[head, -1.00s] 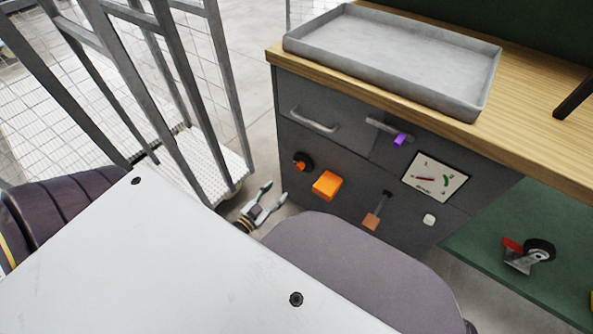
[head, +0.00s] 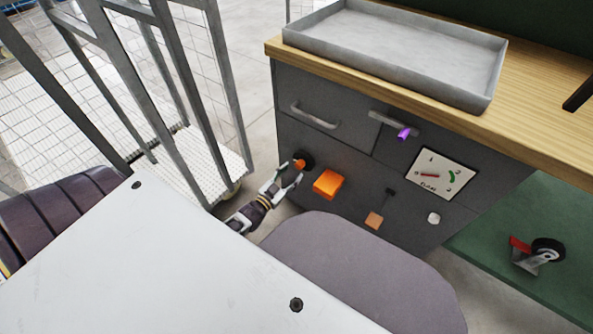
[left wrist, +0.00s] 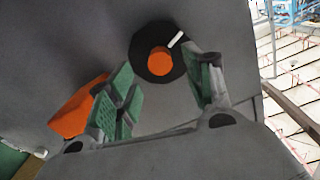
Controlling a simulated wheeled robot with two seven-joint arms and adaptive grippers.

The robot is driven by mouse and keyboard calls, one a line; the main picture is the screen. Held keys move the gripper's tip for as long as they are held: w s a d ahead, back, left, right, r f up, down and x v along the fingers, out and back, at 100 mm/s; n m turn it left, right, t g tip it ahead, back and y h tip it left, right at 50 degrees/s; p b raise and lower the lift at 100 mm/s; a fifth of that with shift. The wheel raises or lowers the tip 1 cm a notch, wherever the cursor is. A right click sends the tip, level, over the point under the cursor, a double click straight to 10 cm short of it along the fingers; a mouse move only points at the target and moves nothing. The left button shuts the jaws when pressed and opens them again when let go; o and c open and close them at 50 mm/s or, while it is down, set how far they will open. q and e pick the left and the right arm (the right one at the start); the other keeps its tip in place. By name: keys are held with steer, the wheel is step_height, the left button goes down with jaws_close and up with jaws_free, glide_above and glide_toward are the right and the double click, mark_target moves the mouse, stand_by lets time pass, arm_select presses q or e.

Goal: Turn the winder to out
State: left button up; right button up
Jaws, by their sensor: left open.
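The winder is most likely the round knob with an orange centre and a black ring (head: 300,164) on the cabinet's grey front, at its left side. In the left wrist view the knob (left wrist: 158,61) shows a white mark on its black ring, toward the upper right. My left gripper (head: 284,178) is open, close in front of the knob. In the left wrist view its two green-padded fingers (left wrist: 163,88) stand apart, one on each side below the knob. I cannot tell whether they touch it. No lettering for "out" is readable. My right gripper is not in view.
An orange block (head: 327,183) sits just right of the knob, near one finger. A lever with an orange-brown end (head: 374,220), a dial (head: 442,173) and a white button (head: 433,218) are further right. A wire cage trolley (head: 222,100) stands left. A grey tray (head: 395,55) lies on top.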

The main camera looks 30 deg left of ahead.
mark_target(298, 167)
arm_select(q)
steer(key=shift+w+d+b, duration=0.15)
steer(key=shift+w+b, duration=0.5)
steer(key=shift+w, duration=1.45)
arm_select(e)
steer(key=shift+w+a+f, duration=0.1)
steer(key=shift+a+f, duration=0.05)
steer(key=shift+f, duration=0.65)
arm_select(q)
steer(key=c, duration=1)
steer(key=shift+r+m+p, duration=0.1)
steer(key=shift+m+p, duration=1.05)
steer(key=shift+m, duration=0.35)
steer(key=shift+m+p, duration=0.6)
steer(key=shift+m, duration=0.1)
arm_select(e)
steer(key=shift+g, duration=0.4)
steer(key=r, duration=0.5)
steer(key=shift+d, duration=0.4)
